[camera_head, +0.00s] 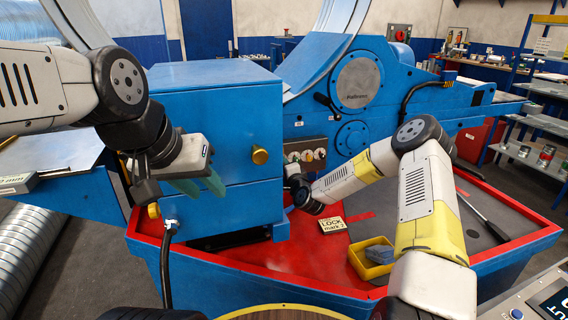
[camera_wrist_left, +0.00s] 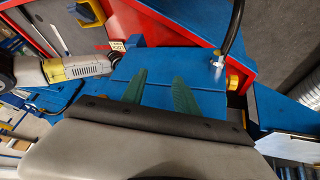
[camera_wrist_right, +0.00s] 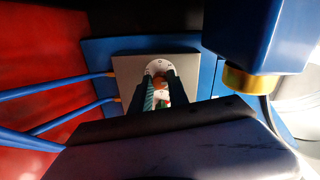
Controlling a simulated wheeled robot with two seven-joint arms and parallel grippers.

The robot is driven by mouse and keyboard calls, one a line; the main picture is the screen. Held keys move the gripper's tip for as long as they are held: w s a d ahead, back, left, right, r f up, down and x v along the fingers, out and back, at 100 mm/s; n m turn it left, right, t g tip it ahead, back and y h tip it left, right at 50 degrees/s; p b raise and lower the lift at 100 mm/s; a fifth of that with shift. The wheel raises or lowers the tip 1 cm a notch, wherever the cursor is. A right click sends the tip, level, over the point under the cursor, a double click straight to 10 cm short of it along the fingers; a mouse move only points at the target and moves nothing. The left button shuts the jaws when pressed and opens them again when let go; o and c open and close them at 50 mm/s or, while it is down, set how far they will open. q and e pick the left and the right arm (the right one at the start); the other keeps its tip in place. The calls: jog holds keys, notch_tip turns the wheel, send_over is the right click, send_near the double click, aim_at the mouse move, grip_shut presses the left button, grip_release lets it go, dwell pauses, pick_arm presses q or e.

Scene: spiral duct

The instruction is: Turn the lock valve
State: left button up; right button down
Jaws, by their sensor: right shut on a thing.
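The lock valve (camera_wrist_right: 160,80) shows in the right wrist view as a small red and white part on a pale round mount, on a grey metal plate (camera_wrist_right: 130,72). My right gripper (camera_wrist_right: 162,92) is shut on it, with one finger on each side.
A small sign reading LOCK (camera_head: 332,224) lies on the red tray floor. A yellow bin (camera_head: 370,262) with a grey-blue thing in it stands to its right. A brass knob (camera_wrist_right: 250,82) on a blue box is close to my right gripper.

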jog(key=shift+f, duration=0.1)
dwell(0.4)
jog(key=c, duration=1.3)
grip_release()
jog(key=shift+s, duration=0.1)
jog(key=v, duration=0.7)
jog(key=shift+s+d, duration=0.2)
jog(key=shift+s, duration=0.05)
